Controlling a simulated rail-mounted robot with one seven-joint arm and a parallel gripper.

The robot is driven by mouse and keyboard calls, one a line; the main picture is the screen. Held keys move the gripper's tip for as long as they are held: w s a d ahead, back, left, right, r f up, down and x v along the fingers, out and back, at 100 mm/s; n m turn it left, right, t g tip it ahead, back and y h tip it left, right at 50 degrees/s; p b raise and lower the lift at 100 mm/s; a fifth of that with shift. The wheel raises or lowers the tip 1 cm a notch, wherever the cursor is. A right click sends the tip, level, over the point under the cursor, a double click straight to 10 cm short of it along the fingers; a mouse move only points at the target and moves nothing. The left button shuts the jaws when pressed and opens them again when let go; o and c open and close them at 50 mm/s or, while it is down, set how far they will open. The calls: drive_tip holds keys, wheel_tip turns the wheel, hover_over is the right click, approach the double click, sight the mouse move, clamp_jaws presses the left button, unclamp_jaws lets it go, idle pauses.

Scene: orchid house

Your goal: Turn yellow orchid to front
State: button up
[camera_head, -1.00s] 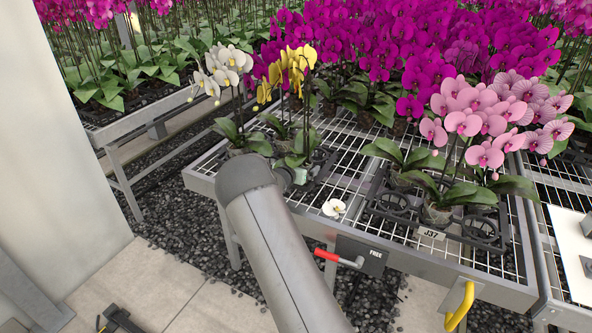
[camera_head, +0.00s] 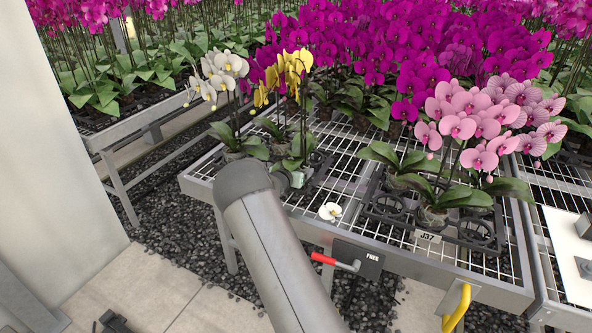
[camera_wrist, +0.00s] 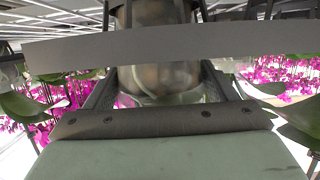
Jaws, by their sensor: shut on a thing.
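The yellow orchid (camera_head: 292,70) stands upright near the left end of the mesh bench, with its yellow blooms leaning to the left in the head view. Its pot is mostly hidden there behind leaves and my arm. In the wrist view a clear pot (camera_wrist: 165,85) with brownish contents sits between the two dark fingers of my gripper (camera_wrist: 165,92), which are shut on it. A grey band crosses in front of the pot's upper part; I cannot tell what it is. In the head view my gripper is mostly hidden by my wrist.
A white orchid (camera_head: 222,75) stands close on the left. Pink orchids (camera_head: 475,120) stand in a black tray (camera_head: 385,208) to the right. A loose white bloom (camera_head: 330,211) lies on the mesh. A red-handled lever (camera_head: 335,262) is on the bench's front edge. Magenta orchids (camera_head: 370,50) fill the back.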

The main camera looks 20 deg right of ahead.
drive_tip(key=shift+b, duration=0.95)
drive_tip(key=n+b, duration=0.1)
drive_tip(key=b, duration=0.1)
drive_tip(key=t+y+b, duration=0.1)
drive_tip(key=b, duration=0.2)
drive_tip(key=shift+s+a+n+t+y+b, duration=0.25)
drive_tip(key=shift+n+t+y+b, duration=0.05)
drive_tip(key=shift+n+b, duration=0.1)
drive_tip(key=shift+s+a+r+n+t+y+b, duration=0.2)
drive_tip(key=shift+n+t+y+b, duration=0.25)
drive_tip(key=shift+b, duration=1.35)
drive_tip(key=shift+f, duration=0.3)
drive_tip(key=o, duration=1.1)
drive_tip(key=shift+f, duration=0.1)
drive_tip(key=shift+s, duration=0.1)
drive_tip(key=shift+r+v, duration=0.2)
drive_tip(key=shift+v, duration=2.55)
drive_tip(key=shift+p+v, duration=0.45)
drive_tip(key=shift+v, duration=0.45)
